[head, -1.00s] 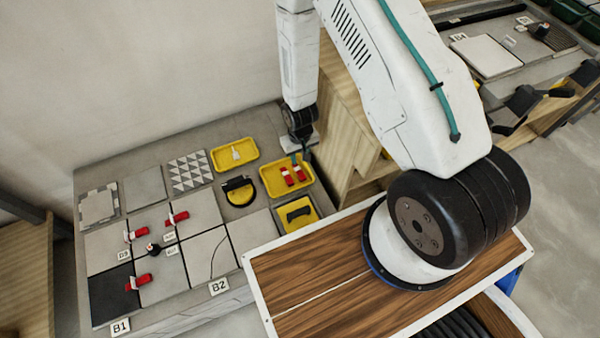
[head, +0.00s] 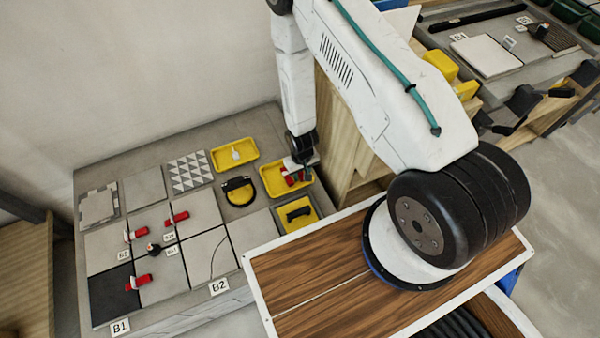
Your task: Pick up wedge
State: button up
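Red wedges with white parts lie in the yellow tray (head: 272,193) at the right end of the bench. In the head view my gripper (head: 299,175) is low over this tray and covers most of its contents. A bit of a red wedge (head: 289,181) shows beside the fingers. The fingers are too small and hidden to tell whether they are open or touch a wedge. More red wedges sit on the tiles: one at the upper middle (head: 177,218), one at the left (head: 136,234), and one by the dark tile (head: 139,282).
A yellow tray with a white item (head: 222,167) stands behind, and one with a black tool (head: 288,229) stands in front. A round black-and-yellow tool (head: 240,191) lies to the left. A wooden cabinet (head: 340,140) stands close to the right of my gripper.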

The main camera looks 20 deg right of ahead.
jog(key=c, duration=0.7)
jog(key=shift+o, duration=0.2)
